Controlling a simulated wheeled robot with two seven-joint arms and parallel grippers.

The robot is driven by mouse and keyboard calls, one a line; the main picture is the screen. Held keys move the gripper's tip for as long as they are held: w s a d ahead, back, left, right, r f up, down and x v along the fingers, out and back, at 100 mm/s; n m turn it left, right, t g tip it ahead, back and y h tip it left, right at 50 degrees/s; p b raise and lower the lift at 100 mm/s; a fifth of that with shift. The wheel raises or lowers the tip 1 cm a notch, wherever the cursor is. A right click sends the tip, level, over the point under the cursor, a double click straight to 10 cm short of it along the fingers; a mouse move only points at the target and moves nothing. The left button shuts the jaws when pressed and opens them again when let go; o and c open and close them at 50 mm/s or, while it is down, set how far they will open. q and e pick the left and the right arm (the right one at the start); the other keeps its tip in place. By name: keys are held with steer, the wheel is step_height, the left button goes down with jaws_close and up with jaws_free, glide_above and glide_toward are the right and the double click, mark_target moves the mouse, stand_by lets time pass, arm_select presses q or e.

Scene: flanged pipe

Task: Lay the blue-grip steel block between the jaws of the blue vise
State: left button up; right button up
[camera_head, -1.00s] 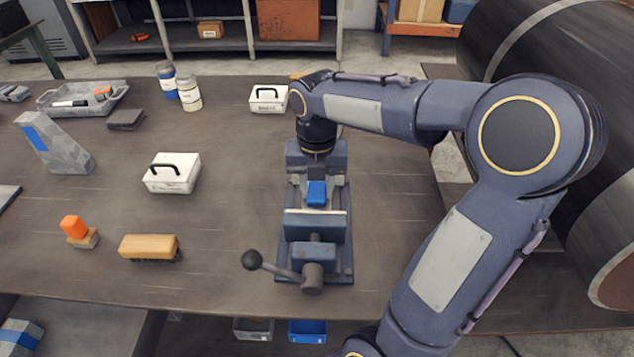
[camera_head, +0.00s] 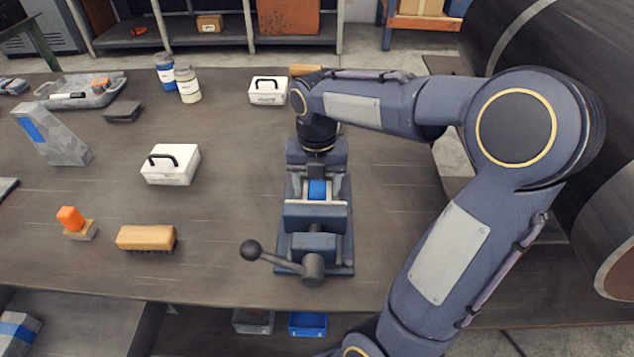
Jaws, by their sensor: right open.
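The blue vise (camera_head: 317,216) stands on the workbench in the middle of the head view, its lever handle towards the near left. The blue-grip steel block (camera_head: 317,190) lies between the vise's front and back jaws, with its blue top showing. Its steel ends and underside are mostly hidden. My right gripper (camera_head: 317,178) points down from the far side over the vise, open around the block. Its fingertips are small and partly hidden against the vise. My left gripper is not in the picture.
White cases (camera_head: 171,165), a wooden brush (camera_head: 146,238), an orange-handled stamp-like piece (camera_head: 75,223) and a grey angled block (camera_head: 52,135) stand left of the vise. Two bottles (camera_head: 187,83) and a tray (camera_head: 84,92) are farther back. Bench between vise and brush is clear.

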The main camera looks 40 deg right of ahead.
mark_target(317, 189)
step_height(317, 189, up, 8)
steer(key=shift+f+p, duration=0.1)
steer(key=shift+p, duration=0.45)
stand_by(0.7)
